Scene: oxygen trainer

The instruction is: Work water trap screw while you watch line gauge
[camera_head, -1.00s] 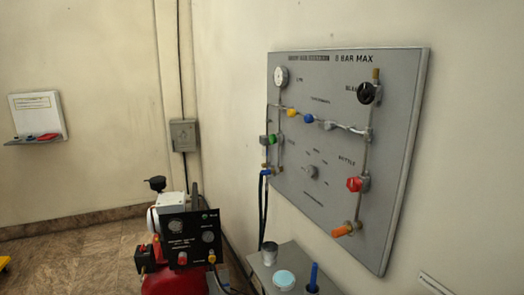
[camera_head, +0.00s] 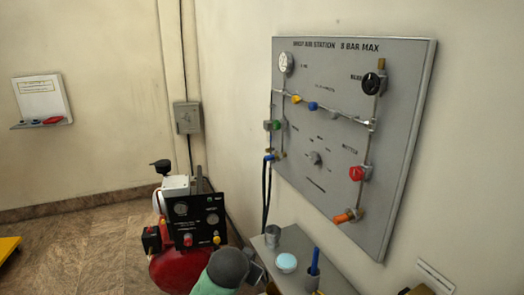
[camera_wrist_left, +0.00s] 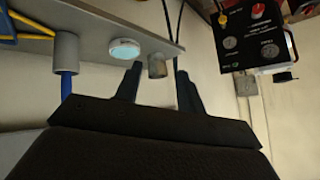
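A grey air station panel (camera_head: 330,190) hangs on the right wall. A round white gauge (camera_head: 286,63) sits at its top left; its reading is too small to tell. Below it, the left pipe column carries a green knob (camera_head: 275,125) and a blue fitting (camera_head: 269,158) with dark hoses. I cannot tell which part is the water trap screw. My left gripper (camera_wrist_left: 156,78) shows in the left wrist view with its fingers apart and nothing between them; a grey cup lies beyond. In the head view part of my left arm shows at the bottom, its fingers not visible. My right gripper is not identifiable.
A compressor with a red tank (camera_head: 175,272) and black gauge box (camera_head: 196,222) stands left of the panel. A grey shelf (camera_head: 318,272) below the panel holds a grey cup (camera_head: 273,237), a pale blue disc (camera_head: 286,263) and a blue stick (camera_head: 314,262).

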